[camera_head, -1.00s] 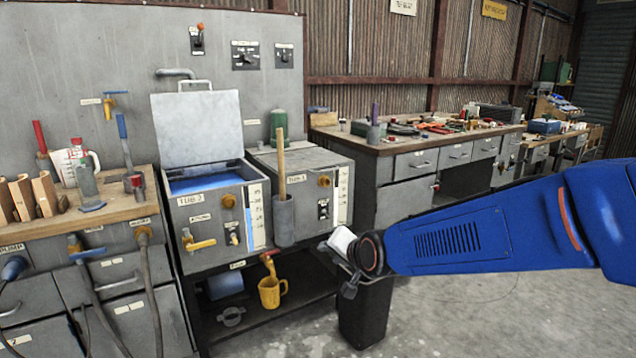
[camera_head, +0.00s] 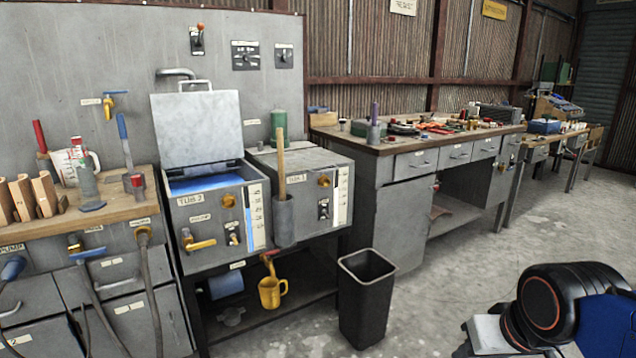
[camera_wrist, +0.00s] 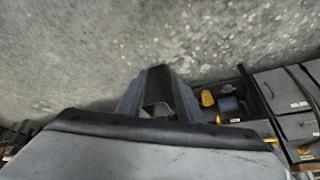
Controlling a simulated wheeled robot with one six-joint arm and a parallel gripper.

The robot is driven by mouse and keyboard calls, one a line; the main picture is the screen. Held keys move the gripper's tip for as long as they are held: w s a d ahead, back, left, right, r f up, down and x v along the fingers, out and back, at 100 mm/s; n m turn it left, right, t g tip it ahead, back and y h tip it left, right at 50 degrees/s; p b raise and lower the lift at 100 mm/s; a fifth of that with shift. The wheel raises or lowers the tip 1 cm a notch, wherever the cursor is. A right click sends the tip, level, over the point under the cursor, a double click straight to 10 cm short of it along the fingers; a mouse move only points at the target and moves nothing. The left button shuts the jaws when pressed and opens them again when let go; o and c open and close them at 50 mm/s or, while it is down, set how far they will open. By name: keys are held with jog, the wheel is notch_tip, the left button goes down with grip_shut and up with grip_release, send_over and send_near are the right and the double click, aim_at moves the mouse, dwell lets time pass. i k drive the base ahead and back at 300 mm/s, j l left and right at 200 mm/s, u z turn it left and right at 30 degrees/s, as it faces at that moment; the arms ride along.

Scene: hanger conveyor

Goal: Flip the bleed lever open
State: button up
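Several valves and levers show in the head view, and their labels are too small to read, so I cannot tell which is the bleed lever. A yellow lever (camera_head: 200,244) lies sideways on the front of tub 2 (camera_head: 210,215). A small tap (camera_head: 268,262) with a red part hangs above a yellow mug (camera_head: 270,292). In the wrist view, the two grey fingers of my gripper (camera_wrist: 157,76) stand apart over the floor, with nothing seen held. They are far from the levers.
A black bin (camera_head: 366,300) stands on the floor right of the tub stand. A wooden-topped bench (camera_head: 90,215) with hoses and upright handles is at the left. A cluttered workbench (camera_head: 400,150) stands behind. The floor at right is clear.

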aim_at(200, 26)
jog(key=i+l+u, duration=0.15)
jog(key=i+u, duration=0.35)
jog(key=i, duration=1.4)
